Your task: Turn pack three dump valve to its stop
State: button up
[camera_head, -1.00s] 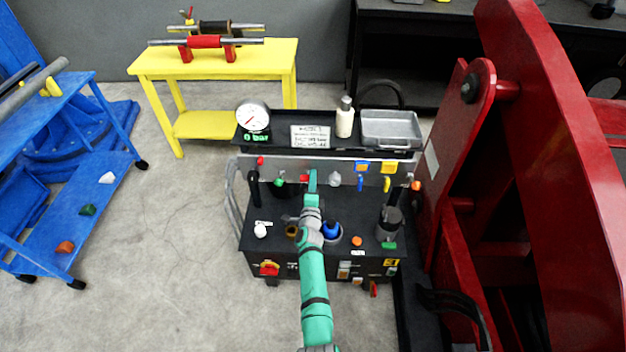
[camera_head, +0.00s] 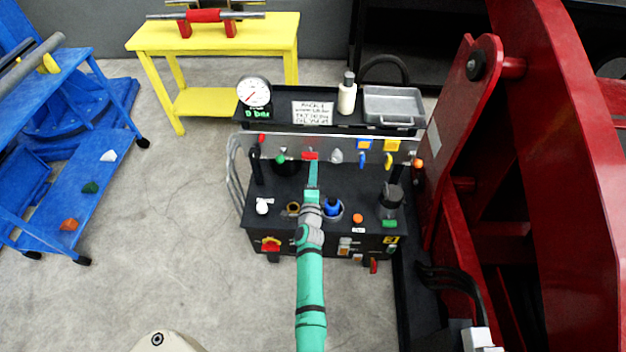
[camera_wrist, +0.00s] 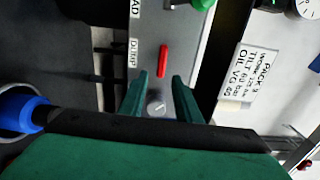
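The dump valve shows as a red lever (camera_wrist: 162,60) next to a "DUMP" label on a grey panel in the wrist view. It lies lengthwise up the picture. In the head view the red lever (camera_head: 310,156) is on the upright panel at the back of the black pack. My gripper (camera_wrist: 160,76) is open, its two teal fingers apart, with the near end of the lever between or just beyond the tips. I cannot tell whether they touch. In the head view my gripper (camera_head: 313,166) is just below the lever.
A grey knob (camera_wrist: 155,108) sits close by on the panel, with a green knob (camera_head: 281,159) on the other side. A blue cap (camera_head: 333,207) stands on the pack top. A gauge (camera_head: 254,93) and metal tray (camera_head: 394,104) are behind. Red machinery (camera_head: 560,150) rises at right.

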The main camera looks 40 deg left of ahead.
jog(key=shift+v, duration=1.8)
jog(key=s+d+f+n+t+h, duration=0.15)
jog(key=s+d+n+h, duration=0.35)
jog(key=s+d, duration=1.65)
jog(key=s+d+r+n+h, duration=0.2)
jog(key=s+d+r+n, duration=0.1)
jog(key=s+d+r, duration=0.4)
jog(key=s+d+r+n+g+h, duration=0.1)
jog(key=s+d+r+n+h, duration=0.1)
jog(key=s+d+r, duration=0.5)
jog(key=s+d+n, duration=0.1)
jog(key=s, duration=0.4)
jog(key=shift+s+d+r+n+h, duration=0.25)
jog(key=shift+s+d+n+h, duration=0.05)
jog(key=shift+s+d+n, duration=0.1)
